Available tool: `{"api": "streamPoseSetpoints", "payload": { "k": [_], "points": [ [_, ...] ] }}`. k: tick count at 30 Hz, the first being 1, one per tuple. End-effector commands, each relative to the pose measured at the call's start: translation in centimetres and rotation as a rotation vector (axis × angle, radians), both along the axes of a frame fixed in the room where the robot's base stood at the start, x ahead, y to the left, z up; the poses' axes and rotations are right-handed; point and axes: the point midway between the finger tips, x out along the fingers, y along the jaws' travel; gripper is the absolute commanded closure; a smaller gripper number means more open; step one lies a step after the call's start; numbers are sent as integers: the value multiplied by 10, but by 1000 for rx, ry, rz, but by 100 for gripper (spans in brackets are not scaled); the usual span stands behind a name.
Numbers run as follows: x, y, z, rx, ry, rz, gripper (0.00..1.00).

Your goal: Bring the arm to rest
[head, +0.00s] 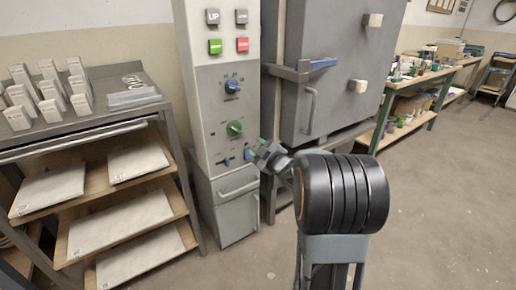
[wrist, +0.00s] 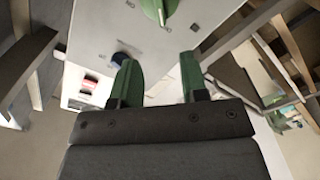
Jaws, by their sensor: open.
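My gripper (head: 257,150) is in front of the lower part of a grey control panel (head: 208,128) in the head view. In the wrist view its two green fingers (wrist: 158,72) stand apart with nothing between them. A green knob (head: 234,129) is just up and left of the gripper, and a green knob also shows at the top of the wrist view (wrist: 160,8), beyond the fingertips. A blue knob (head: 249,154) is beside the gripper in the head view; whether they touch I cannot tell. My arm hides part of the floor.
A large grey kiln (head: 335,75) with a latch handle (head: 310,68) stands right of the panel. A shelf rack (head: 95,150) with white blocks and slabs is on the left. A workbench (head: 425,80) stands at the back right. Open floor (head: 440,190) lies to the right.

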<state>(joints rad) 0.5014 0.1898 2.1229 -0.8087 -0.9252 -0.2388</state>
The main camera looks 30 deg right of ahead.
Motion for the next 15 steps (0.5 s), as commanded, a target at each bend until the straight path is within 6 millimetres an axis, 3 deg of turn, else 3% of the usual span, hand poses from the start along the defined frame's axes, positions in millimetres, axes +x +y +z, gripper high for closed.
{"api": "streamPoseSetpoints", "payload": {
  "k": [11, 15],
  "points": [
    [0, 0, 1, 0, 0, -1, 60],
    [-1, 3, 21, 11, 26, -30, 60]
  ]
}}
